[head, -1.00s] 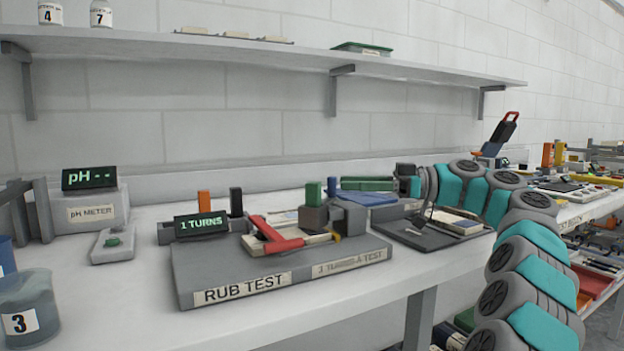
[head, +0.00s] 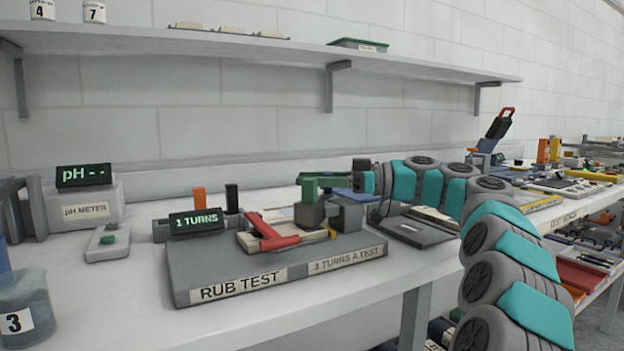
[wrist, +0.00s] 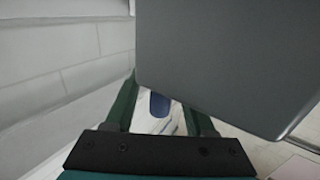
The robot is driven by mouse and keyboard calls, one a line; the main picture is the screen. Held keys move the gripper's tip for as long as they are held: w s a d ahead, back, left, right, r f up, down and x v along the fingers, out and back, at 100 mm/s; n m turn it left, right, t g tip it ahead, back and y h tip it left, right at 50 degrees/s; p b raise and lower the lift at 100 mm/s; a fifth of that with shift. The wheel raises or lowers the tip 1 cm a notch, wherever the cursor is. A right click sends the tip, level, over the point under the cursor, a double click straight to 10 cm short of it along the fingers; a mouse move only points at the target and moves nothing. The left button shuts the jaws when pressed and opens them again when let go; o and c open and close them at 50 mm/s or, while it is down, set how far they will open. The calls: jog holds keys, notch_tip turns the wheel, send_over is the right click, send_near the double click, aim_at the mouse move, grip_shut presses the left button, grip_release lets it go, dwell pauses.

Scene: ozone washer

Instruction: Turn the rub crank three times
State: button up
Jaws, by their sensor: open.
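The rub test unit (head: 280,268) is a grey base on the bench labelled "RUB TEST" and "3 TURNS A TEST". Its display (head: 196,222) reads "1 TURNS". A red arm (head: 268,233) lies over a pale pad on it. My gripper (head: 308,180) is at the handle's top in the head view; contact is unclear. In the wrist view my gripper (wrist: 160,108) has its fingers apart, with a blue rounded thing (wrist: 160,104) visible beyond them.
A large grey surface (wrist: 225,65) fills the wrist view's upper right, close to the camera. A pH meter (head: 90,205) and a beaker marked 3 (head: 25,305) stand left. A dark tray (head: 420,235) lies right. A shelf (head: 270,50) runs above.

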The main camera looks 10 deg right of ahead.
grip_shut()
dwell(0.3)
dwell(1.1)
